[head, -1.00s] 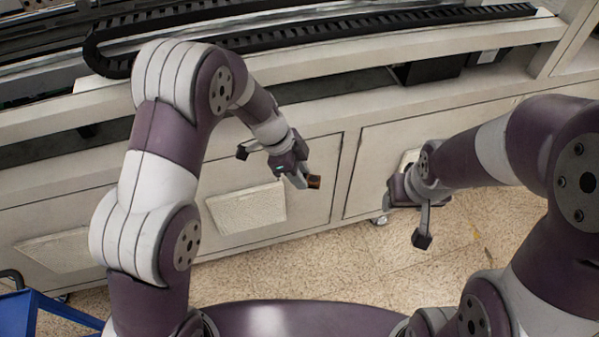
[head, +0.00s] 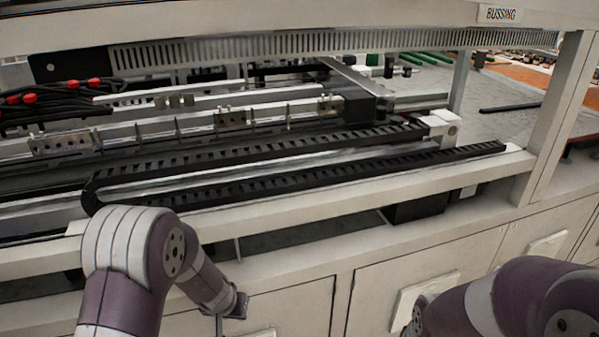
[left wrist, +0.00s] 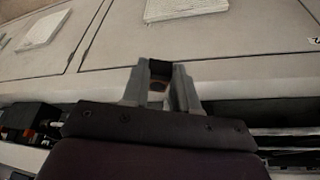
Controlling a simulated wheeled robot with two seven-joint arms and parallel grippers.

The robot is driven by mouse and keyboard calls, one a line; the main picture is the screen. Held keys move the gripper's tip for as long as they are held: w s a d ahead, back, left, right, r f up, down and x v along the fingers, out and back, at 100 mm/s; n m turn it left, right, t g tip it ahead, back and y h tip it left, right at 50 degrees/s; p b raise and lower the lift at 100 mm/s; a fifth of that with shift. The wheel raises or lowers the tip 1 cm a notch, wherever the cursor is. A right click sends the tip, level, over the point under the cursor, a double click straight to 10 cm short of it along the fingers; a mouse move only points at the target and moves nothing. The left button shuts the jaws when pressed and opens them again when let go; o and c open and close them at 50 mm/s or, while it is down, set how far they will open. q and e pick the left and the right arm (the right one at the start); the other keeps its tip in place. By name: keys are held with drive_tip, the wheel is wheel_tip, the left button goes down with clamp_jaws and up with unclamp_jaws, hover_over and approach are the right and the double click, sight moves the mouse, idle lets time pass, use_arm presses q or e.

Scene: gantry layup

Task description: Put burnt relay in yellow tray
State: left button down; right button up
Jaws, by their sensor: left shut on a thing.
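In the left wrist view the fingers of my left gripper (left wrist: 158,92) are closed on a small black block with a brown part, which looks like the burnt relay (left wrist: 159,68). The block sits between the fingertips, with cabinet panels behind it. In the head view my left arm comes in at lower left, and the relay and fingertips do not show. My right arm shows at the lower right of the head view, with its gripper out of the picture. No yellow tray shows in either current view.
A pale gantry frame stands ahead, with a black cable chain (head: 300,178) along its front rail (head: 330,205). Cabinet doors (head: 430,275) lie below. A grey table surface (head: 510,120) lies at the right.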

use_arm(q)
drive_tip(key=s+a+f+n, duration=0.1)
drive_tip(key=s+a+f, duration=0.2)
drive_tip(key=s+f, duration=0.1)
drive_tip(key=shift+s+a+y, duration=0.15)
drive_tip(key=shift+y, duration=0.15)
idle(0.9)
